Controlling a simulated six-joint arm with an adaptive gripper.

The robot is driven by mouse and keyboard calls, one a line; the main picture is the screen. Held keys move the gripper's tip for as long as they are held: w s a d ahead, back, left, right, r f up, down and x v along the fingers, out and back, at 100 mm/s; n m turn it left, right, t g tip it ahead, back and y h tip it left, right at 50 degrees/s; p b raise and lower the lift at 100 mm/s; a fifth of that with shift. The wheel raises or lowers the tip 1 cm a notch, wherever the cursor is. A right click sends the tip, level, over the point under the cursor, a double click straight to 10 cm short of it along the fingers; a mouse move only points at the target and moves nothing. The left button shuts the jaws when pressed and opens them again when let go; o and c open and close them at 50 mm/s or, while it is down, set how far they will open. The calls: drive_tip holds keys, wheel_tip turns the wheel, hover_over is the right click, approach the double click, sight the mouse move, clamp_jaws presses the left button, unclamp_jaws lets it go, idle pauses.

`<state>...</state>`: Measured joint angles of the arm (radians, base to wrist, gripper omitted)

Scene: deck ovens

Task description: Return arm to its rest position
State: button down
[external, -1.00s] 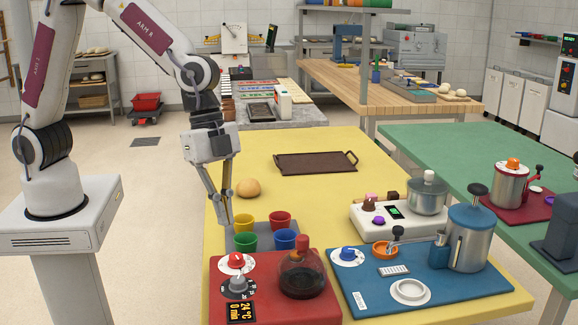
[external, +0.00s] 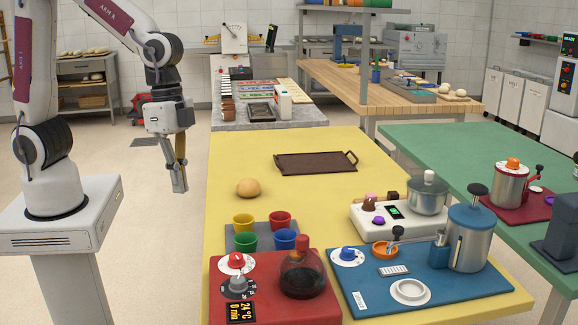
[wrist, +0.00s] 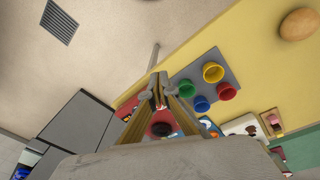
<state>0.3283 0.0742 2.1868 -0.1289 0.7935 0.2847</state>
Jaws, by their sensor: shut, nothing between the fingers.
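My gripper (external: 180,190) hangs fingers-down over the floor, just left of the yellow table (external: 230,160). It is shut and empty. My arm rises from the white pedestal at the left and bends down to it. In the wrist view my gripper (wrist: 157,92) has its fingers together, with floor and table edge behind. A round bread bun (external: 248,187) lies on the yellow table, right of my gripper and apart from it.
A grey tray (external: 232,236) holds yellow, red, green and blue cups. A red station (external: 260,315) with a flask and a blue station (external: 440,290) stand at the front. A brown tray (external: 315,162) lies farther back. Floor around my gripper is clear.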

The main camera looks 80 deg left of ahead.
drive_tip(key=s+a+r+n+t+y, duration=0.1)
drive_tip(key=s+a+r+n+t, duration=0.4)
drive_tip(key=s+a+r, duration=0.6)
drive_tip(key=s+a+n, duration=0.1)
drive_tip(key=a, duration=0.2)
drive_tip(key=shift+s+a+r, duration=0.2)
drive_tip(key=shift+r, duration=0.1)
idle(2.4)
